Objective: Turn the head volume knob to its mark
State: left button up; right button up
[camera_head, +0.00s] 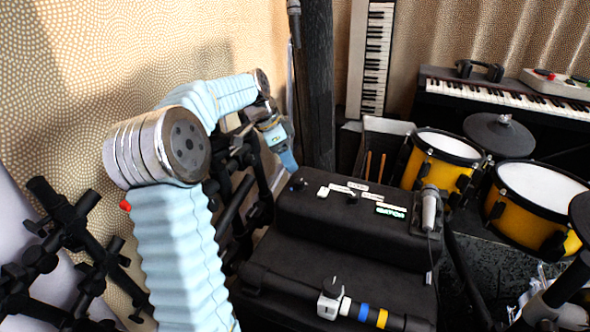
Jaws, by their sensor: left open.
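A black box (330,222) that looks like an amplifier head stands in the middle of the head view. Small knobs and pale label strips (347,189) sit on its top. My left gripper (289,164) points down just above the far left end of the box, close to the bluish knob. It is open, and I see nothing held. Contact with the knob cannot be made out. My right gripper is not in view.
A microphone (429,208) stands at the box's right edge. Yellow drums (440,165) and a keyboard (510,97) are at the right. A dark post (318,90) rises behind my gripper. A black bar with a white clamp (331,300) crosses in front. Black stands crowd the left.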

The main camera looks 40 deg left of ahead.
pick_arm(q)
jog(key=v, duration=0.5)
jog(key=shift+s+r, duration=0.1)
jog(key=shift+r, duration=0.15)
